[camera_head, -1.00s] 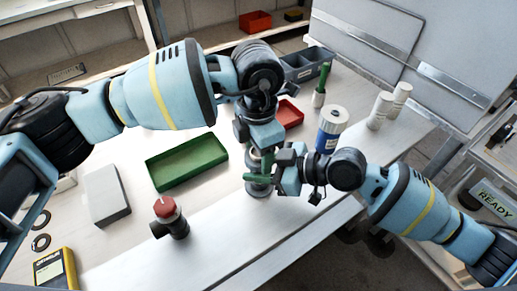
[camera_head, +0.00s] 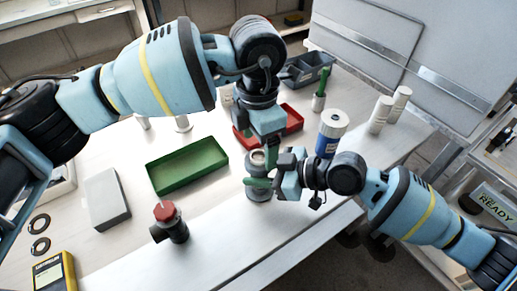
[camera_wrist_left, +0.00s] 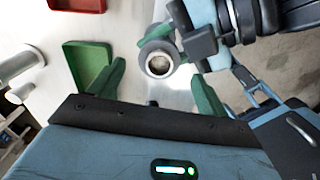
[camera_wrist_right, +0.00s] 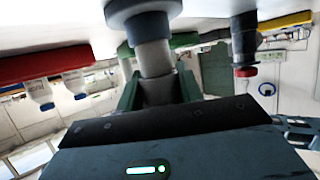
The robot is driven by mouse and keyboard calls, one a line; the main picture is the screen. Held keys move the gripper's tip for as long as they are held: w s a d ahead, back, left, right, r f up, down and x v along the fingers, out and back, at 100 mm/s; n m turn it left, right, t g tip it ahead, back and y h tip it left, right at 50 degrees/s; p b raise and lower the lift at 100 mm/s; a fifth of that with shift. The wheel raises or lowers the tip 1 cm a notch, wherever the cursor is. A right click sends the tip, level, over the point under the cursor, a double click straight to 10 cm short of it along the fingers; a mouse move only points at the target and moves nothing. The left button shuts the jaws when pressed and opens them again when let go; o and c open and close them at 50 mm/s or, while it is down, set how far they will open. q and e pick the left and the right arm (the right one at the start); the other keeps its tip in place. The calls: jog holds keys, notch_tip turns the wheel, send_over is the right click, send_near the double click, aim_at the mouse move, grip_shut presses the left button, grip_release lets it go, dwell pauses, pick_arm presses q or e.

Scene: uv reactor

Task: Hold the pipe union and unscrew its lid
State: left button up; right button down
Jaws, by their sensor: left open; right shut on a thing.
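The pipe union (camera_head: 257,195) stands upright on the table, grey with a wide round base. Its round top with a pale centre shows in the left wrist view (camera_wrist_left: 158,63); I cannot tell whether this is the lid. My right gripper (camera_head: 262,182) is shut on the union's body from the right, with green fingers on both sides of the grey cylinder in the right wrist view (camera_wrist_right: 157,88). My left gripper (camera_head: 270,147) is open and empty above the union. Its green fingers stand apart on either side of the top in the left wrist view.
A green tray (camera_head: 187,185) lies left of the union, and a red tray (camera_head: 293,117) behind it. A red-capped dark fitting (camera_head: 167,213) stands front left. A blue-labelled bottle (camera_head: 332,122) stands right of the grippers. A grey block (camera_head: 107,199) and a yellow meter (camera_head: 55,272) lie further left.

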jog(key=c, duration=0.8)
grip_release()
jog(key=shift+c, duration=0.2)
jog(key=shift+d, duration=0.1)
